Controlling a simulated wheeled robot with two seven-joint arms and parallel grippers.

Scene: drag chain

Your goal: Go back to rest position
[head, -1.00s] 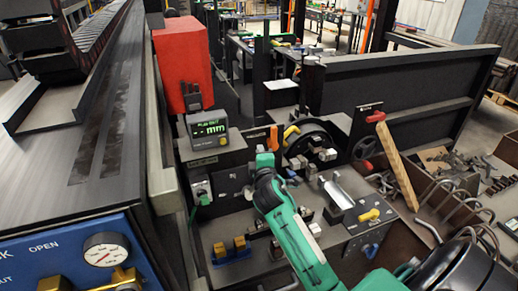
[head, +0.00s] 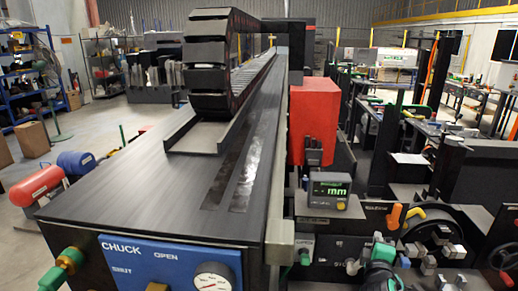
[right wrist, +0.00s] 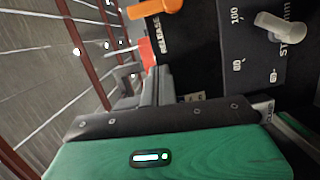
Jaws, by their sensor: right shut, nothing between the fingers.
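My right gripper (head: 381,254) shows at the lower right of the head view as green and grey parts at the bottom edge, in front of the black control panel. Its fingertips are hard to make out there. In the right wrist view my green wrist housing with a small lit display fills the bottom, and the grey fingers (right wrist: 158,84) stick out beyond it, shut and empty. A black panel with an orange lever (right wrist: 156,8) marked RELEASE lies beyond them. My left gripper is not in view.
A black drag chain (head: 222,62) curves over the long dark machine bed (head: 130,190). A blue CHUCK panel (head: 170,264) with a gauge is at its front. A red box (head: 314,112) and a green-lit readout (head: 330,190) stand right of the bed.

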